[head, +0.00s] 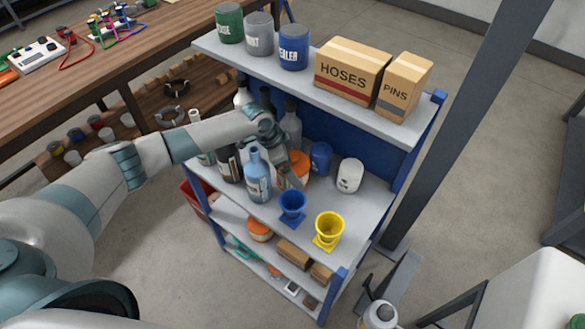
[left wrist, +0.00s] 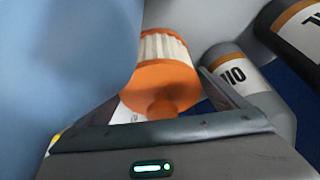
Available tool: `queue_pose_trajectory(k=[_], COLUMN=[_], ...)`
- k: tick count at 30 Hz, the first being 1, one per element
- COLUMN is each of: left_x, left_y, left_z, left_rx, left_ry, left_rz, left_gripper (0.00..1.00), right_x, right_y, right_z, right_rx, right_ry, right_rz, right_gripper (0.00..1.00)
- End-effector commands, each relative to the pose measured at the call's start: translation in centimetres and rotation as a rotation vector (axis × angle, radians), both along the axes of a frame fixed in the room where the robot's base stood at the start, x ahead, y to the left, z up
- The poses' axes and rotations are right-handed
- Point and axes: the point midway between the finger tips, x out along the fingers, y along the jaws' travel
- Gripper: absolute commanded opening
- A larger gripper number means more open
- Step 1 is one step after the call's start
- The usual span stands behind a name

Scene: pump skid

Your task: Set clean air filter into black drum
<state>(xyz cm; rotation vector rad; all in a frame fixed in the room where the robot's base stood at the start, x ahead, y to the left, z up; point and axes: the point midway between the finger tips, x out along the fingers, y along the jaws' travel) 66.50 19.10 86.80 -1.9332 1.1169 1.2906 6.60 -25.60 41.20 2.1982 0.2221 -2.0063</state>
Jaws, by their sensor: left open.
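An air filter with pale pleats and orange ends (left wrist: 165,48) shows in the left wrist view, with its orange knob toward me. In the head view its orange part (head: 301,166) shows on the middle shelf, partly hidden by my left gripper (head: 288,176). In the left wrist view my left gripper (left wrist: 168,98) is open, with the filter's knob between or just beyond its fingers; I cannot tell whether they touch. Another orange and white filter-like item (head: 260,229) sits on the shelf below. I see no black drum. My right gripper is not in view.
A blue bottle (head: 258,178) stands close left of my gripper. Blue (head: 292,206) and yellow (head: 329,229) funnels stand at the shelf's front. A white can (head: 350,176) and a blue can (head: 320,158) stand right. The top shelf (head: 265,72) overhangs, with boxes (head: 352,72).

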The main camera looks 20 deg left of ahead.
Motion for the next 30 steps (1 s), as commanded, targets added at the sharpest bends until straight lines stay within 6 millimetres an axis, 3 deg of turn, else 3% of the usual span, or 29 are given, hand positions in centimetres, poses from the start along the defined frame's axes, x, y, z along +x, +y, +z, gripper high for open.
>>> queue_pose_trajectory(k=[1, 9, 23, 24, 28, 30], left_x=[0.1, 0.5, 0.5, 0.5, 0.5, 0.5], left_y=[-0.2, -0.9, -0.8, -0.8, -0.8, -0.9], left_z=[-0.2, -2.4, -2.6, -2.6, -2.5, -2.5], left_rx=[0.002, 0.0, 0.001, 0.001, 0.001, 0.0], left_ry=[0.003, 0.002, 0.001, 0.001, 0.001, 0.0], left_rz=[0.001, 0.001, 0.001, 0.001, 0.001, 0.001], left_gripper=[0.93, 0.93, 0.93, 0.9, 0.59, 0.53], right_x=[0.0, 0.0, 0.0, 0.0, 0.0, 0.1], right_y=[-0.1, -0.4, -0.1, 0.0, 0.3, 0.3], right_z=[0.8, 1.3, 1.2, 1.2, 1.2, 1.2], right_rx=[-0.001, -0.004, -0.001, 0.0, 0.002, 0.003], right_ry=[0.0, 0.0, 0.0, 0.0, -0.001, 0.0], right_rz=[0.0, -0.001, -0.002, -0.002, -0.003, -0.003], right_gripper=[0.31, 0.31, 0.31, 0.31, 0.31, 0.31])
